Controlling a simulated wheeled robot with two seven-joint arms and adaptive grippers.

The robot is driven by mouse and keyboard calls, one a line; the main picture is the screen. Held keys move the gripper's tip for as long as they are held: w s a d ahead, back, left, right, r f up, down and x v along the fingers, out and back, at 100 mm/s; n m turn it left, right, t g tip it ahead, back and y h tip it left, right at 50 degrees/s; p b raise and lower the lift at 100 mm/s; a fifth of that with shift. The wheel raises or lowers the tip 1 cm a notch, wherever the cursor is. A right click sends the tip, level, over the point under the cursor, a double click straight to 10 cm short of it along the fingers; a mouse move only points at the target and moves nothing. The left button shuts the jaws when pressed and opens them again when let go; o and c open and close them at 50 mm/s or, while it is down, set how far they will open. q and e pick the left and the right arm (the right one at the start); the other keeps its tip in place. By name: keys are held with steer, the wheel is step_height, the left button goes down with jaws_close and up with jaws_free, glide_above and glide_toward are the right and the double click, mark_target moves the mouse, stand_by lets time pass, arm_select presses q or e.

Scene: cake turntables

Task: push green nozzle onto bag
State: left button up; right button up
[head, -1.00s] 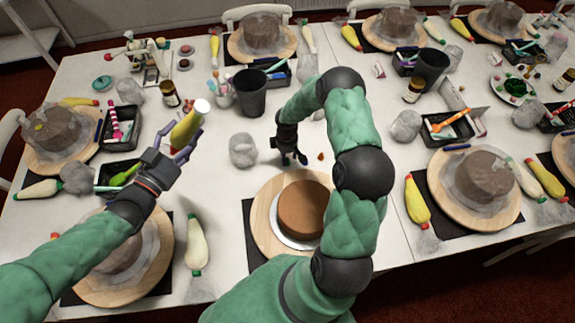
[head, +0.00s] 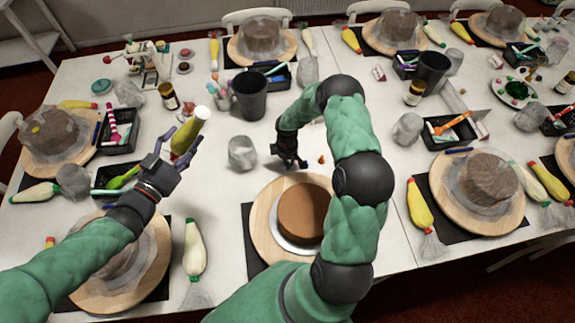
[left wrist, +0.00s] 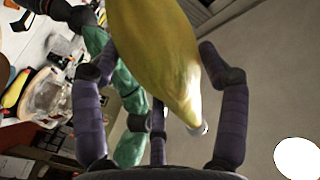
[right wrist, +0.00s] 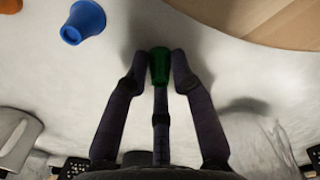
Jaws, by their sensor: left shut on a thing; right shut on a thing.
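My left gripper (head: 182,146) is shut on a yellow piping bag (head: 190,134) and holds it above the table, left of centre. The bag's pale end points up in the head view. The bag (left wrist: 160,45) fills the middle of the left wrist view, between the fingers. My right gripper (head: 289,162) is low over the table behind the cake. In the right wrist view its fingers are shut on a small dark green nozzle (right wrist: 160,66). The nozzle cannot be made out in the head view. Bag and nozzle are well apart.
A brown cake (head: 303,212) on a turntable (head: 264,222) stands in front of the right gripper. A dark cup (head: 249,92) and a crumpled clear bag (head: 242,152) stand between the arms. A blue nozzle (right wrist: 83,20) lies near the right gripper.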

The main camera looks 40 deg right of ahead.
arm_select(q)
steer(key=shift+r+p, duration=4.35)
steer(key=shift+r, duration=0.2)
arm_select(e)
step_height(320, 180, up, 15)
arm_select(q)
steer(key=shift+c, duration=0.3)
